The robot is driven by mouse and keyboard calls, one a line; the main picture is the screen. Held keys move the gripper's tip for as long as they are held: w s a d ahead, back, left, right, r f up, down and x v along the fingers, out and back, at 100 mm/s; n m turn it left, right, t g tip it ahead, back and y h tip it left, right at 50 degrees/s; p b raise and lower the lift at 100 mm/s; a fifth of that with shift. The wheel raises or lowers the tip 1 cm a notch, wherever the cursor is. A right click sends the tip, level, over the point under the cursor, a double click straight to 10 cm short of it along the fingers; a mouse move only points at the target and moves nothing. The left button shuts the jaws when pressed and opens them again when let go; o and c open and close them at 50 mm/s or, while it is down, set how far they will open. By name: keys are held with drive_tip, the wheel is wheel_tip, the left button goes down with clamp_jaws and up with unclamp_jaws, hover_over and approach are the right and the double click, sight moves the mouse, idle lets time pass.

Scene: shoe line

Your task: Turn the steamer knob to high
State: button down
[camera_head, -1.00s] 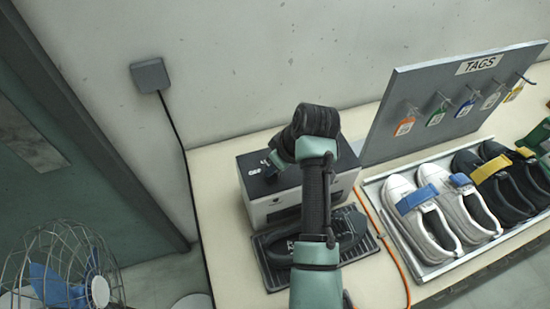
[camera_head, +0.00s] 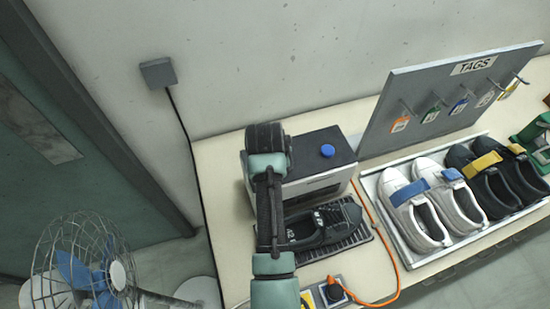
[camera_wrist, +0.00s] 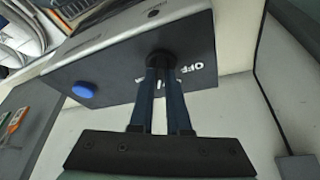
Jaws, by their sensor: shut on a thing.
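The steamer (camera_head: 325,143) is a grey box with a dark top on the bench; its top also shows in the wrist view (camera_wrist: 115,70). A small black knob (camera_wrist: 160,59) stands on that top. My gripper (camera_wrist: 161,70) is shut on the knob, its two dark blue fingers reaching down to it. White lettering lies beside the knob; "OFF" is readable, the rest is partly hidden by a finger. I cannot tell which setting the knob points to. A blue button (camera_head: 327,151) is on the top, apart from the gripper. In the head view my arm hides the knob and fingers.
A black shoe (camera_head: 335,220) lies on a dark grate before the steamer. A tray (camera_head: 420,262) of shoes and a TAGS board (camera_head: 440,85) are to the right. An orange cable (camera_head: 385,240) runs to a socket at the bench front. A fan (camera_head: 75,270) stands at left.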

drive_tip(key=m, duration=0.2)
drive_tip(key=m+h, duration=0.1)
drive_tip(key=m, duration=0.1)
drive_tip(key=shift+w+a+h, duration=0.1)
drive_tip(key=shift+a+h, duration=0.05)
drive_tip(key=shift+h, duration=0.15)
drive_tip(key=shift+m+g+h+b, duration=0.4)
drive_tip(key=shift+m+g+b, duration=0.15)
drive_tip(key=shift+m, duration=0.65)
drive_tip(key=c, duration=0.9)
unclamp_jaws()
drive_tip(key=shift+r, duration=0.1)
drive_tip(key=b+v, duration=0.3)
drive_tip(key=v, duration=1)
